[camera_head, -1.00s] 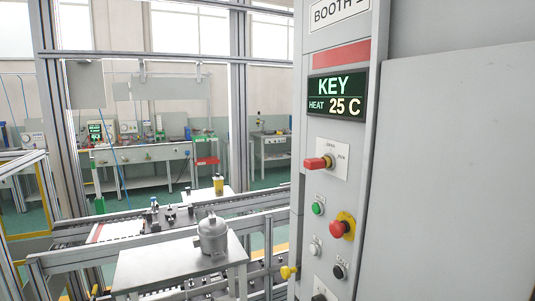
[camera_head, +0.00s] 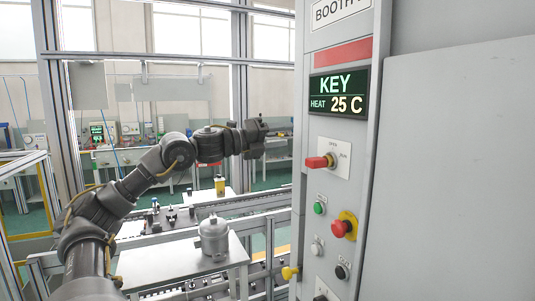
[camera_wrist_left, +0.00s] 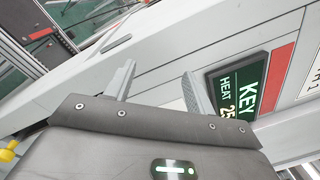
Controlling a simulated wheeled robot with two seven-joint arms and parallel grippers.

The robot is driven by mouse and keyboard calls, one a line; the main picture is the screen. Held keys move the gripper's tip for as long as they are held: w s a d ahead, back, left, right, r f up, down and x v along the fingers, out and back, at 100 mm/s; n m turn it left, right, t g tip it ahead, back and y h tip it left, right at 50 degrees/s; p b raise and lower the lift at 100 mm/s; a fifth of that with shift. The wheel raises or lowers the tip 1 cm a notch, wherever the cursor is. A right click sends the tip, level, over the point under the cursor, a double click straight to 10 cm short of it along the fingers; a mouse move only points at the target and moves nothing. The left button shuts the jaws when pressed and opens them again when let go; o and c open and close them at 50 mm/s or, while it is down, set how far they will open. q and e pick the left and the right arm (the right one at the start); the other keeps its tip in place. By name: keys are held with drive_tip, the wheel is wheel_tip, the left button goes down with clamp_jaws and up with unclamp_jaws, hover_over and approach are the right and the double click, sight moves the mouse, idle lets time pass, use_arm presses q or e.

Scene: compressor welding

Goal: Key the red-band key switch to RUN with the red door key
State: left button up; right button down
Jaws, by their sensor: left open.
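The red door key (camera_head: 318,162) sits in the key switch (camera_head: 330,160) on the grey booth panel, its red grip pointing left. The plate has small lettering above and to the right that seems to read OPEN and RUN. A red band (camera_head: 342,53) crosses the panel above the display (camera_head: 338,94), which reads KEY, HEAT 25 C. My left gripper (camera_head: 288,133) is open and empty at the panel's left edge, up and left of the key, apart from it. Its spread fingers (camera_wrist_left: 158,72) show in the left wrist view beside the display (camera_wrist_left: 238,95); the key is out of that view.
Below the switch are a green button (camera_head: 319,208), a red mushroom button (camera_head: 341,228) and white and black buttons. A yellow knob (camera_head: 289,273) sticks out at the panel's lower left. A grey compressor (camera_head: 213,235) stands on a table under my left arm.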

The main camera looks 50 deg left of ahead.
sight(308, 160)
use_arm(q)
drive_tip(key=s+d+m+g+y, duration=0.2)
drive_tip(key=s+d+m+g, duration=0.2)
drive_tip(key=s+d+m, duration=0.75)
drive_tip(key=shift+n, duration=0.75)
drive_tip(key=p+x, duration=0.1)
drive_tip(key=x, duration=0.1)
drive_tip(key=p+x, duration=0.1)
drive_tip(key=x, duration=0.1)
drive_tip(key=p+x, duration=0.1)
drive_tip(key=x, duration=0.2)
drive_tip(key=shift+s+d+f, duration=0.2)
drive_tip(key=shift+f, duration=0.1)
drive_tip(key=shift+p+x, duration=0.55)
drive_tip(key=shift+x, duration=0.55)
use_arm(e)
drive_tip(key=r, duration=0.3)
drive_tip(key=shift+w+a+r, duration=0.15)
drive_tip(key=shift+w+r, duration=0.1)
drive_tip(key=shift+r, duration=0.15)
